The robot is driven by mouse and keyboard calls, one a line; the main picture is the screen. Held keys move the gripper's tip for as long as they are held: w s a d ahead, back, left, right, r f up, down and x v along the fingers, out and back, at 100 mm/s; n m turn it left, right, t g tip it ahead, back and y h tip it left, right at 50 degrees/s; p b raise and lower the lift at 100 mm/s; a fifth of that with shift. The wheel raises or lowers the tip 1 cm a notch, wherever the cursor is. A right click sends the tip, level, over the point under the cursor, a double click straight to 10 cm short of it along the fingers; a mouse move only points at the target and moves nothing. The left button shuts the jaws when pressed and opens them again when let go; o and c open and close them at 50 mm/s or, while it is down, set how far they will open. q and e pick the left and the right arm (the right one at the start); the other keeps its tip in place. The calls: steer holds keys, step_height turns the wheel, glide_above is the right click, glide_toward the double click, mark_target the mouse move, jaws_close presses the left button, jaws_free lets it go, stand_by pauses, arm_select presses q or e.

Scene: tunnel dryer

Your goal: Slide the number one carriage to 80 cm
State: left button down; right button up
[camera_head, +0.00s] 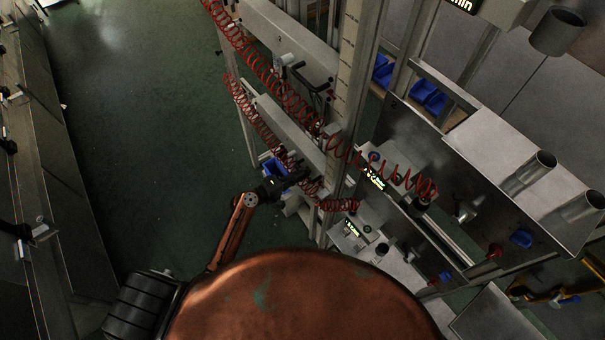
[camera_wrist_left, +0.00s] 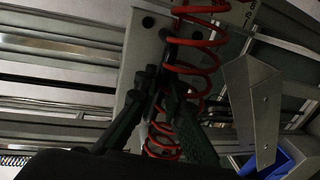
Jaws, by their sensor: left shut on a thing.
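My left gripper (camera_head: 292,181) reaches in from below, beside the lower horizontal rail. In the left wrist view its two dark fingers (camera_wrist_left: 160,92) are shut on a small dark part, probably a carriage handle, in front of a grey plate (camera_wrist_left: 145,45) with dark holes. The fingers hide most of the held part, and no carriage number can be read. Another carriage with a dark handle (camera_head: 305,75) sits on the upper rail. A pale upright post (camera_head: 350,65) carries scale marks. My right gripper is not in view.
Red coiled hoses (camera_head: 262,75) hang along the rails, and one coil (camera_wrist_left: 195,60) passes close by my left fingers. Machine panels with a lit display (camera_head: 375,178) stand right. Green floor (camera_head: 150,120) is clear at left.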

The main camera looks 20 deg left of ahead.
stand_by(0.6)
arm_select(q)
step_height(320, 180, down, 5)
steer(key=b, duration=0.3)
steer(key=shift+s+r+b, duration=0.15)
steer(key=shift+r+b, duration=0.05)
steer(key=shift+b, duration=0.1)
steer(key=c, duration=2)
jaws_free()
steer(key=v, duration=1.2)
steer(key=shift+r, duration=0.15)
